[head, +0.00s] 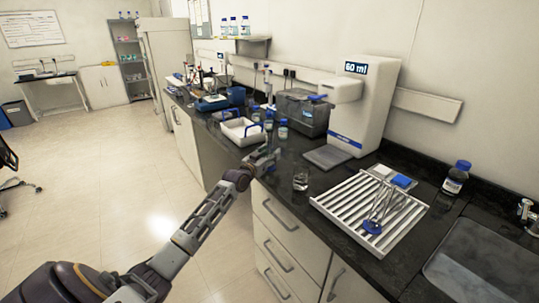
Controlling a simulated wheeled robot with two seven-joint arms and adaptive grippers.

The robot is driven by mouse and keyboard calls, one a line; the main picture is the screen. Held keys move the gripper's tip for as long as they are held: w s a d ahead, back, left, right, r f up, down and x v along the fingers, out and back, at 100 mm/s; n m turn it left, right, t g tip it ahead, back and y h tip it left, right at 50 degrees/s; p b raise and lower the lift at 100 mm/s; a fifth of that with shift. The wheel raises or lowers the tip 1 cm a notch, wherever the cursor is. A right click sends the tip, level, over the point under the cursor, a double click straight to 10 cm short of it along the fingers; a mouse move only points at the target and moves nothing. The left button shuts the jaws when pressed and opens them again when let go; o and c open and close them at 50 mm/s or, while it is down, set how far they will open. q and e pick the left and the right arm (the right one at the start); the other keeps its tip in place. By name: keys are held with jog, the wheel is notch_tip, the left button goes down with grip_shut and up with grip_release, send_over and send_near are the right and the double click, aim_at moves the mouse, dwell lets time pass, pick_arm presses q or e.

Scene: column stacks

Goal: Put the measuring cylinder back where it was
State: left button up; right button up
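A clear measuring cylinder with a blue base (373,227) is on the white ribbed draining rack (335,197) at the right of the head view. Its top slants up and to the right; I cannot tell whether it leans or stands upright. My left gripper (271,156) is over the front of the black counter, left of the rack and well apart from the cylinder. Its fingers are small and dark, and I cannot make out their opening. My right gripper is not in view.
A glass beaker (300,181) stands between my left gripper and the rack. A white dispenser (361,108) showing "60 ml" stands behind. Blue-capped bottles (283,129) and a white tray (241,131) are left of it.

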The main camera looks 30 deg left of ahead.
aim_at(267, 155)
pick_arm(q)
jog(key=shift+r, duration=0.15)
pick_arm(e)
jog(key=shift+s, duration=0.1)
pick_arm(q)
jog(key=shift+s, duration=2.35)
jog(key=s, duration=0.7)
jog(key=shift+s, duration=0.15)
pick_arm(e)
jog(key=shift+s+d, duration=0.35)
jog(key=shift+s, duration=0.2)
pick_arm(q)
jog(key=shift+s, duration=0.1)
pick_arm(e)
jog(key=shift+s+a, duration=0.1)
